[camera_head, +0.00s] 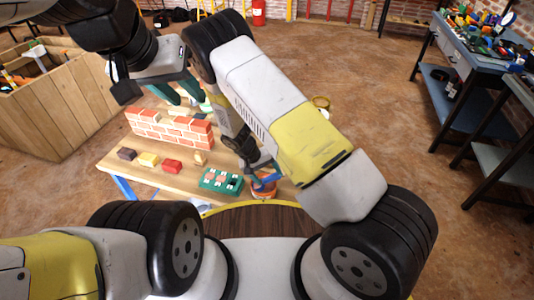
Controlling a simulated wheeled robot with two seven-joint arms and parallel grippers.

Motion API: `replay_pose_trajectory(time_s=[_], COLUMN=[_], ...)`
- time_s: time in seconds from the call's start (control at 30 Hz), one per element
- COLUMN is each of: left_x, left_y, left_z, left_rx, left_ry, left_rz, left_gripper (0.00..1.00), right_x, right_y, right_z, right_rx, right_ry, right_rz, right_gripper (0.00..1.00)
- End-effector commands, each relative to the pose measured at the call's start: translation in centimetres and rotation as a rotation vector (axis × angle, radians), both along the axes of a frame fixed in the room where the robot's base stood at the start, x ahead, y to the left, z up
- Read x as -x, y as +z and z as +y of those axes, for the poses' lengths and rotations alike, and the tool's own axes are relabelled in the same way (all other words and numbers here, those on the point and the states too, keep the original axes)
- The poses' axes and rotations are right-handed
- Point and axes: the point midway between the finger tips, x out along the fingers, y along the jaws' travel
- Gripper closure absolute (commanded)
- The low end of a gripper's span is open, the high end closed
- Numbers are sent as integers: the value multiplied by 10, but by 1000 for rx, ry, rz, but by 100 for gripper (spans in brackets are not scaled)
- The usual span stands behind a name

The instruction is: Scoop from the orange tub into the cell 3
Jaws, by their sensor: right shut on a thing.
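The orange tub (264,188) stands on the wooden table near its front edge, partly covered by my right gripper. My right gripper (262,167) points down over the tub and is shut on a blue scoop (267,179). The scoop is at the tub's mouth; its bowl and contents are too small to make out. A green tray with several cells (207,185) lies just left of the tub; I cannot read which cell is cell 3.
A small brick wall (165,131) stands on the table (130,168) behind the tray. Dark, yellow and red blocks (149,159) lie in front of it. A wooden crate (50,115) is at left, a blue workbench (452,55) at right.

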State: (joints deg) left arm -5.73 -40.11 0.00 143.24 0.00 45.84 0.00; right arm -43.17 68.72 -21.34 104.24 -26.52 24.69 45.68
Motion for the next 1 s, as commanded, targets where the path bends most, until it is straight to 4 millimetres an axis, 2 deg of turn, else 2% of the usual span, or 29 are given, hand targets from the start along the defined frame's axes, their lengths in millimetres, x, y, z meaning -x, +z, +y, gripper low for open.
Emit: replay_pose_trajectory(time_s=[0.47,1.0], left_x=[0,0], left_y=[0,0], left_z=[0,0], left_rx=[0,0], left_ry=[0,0], left_rz=[0,0], left_gripper=[64,64], right_x=[0,-1], right_y=[1,42], right_z=[0,1], right_rx=[0,-1], right_ry=[0,0], right_rz=[0,-1], right_gripper=[66,66])
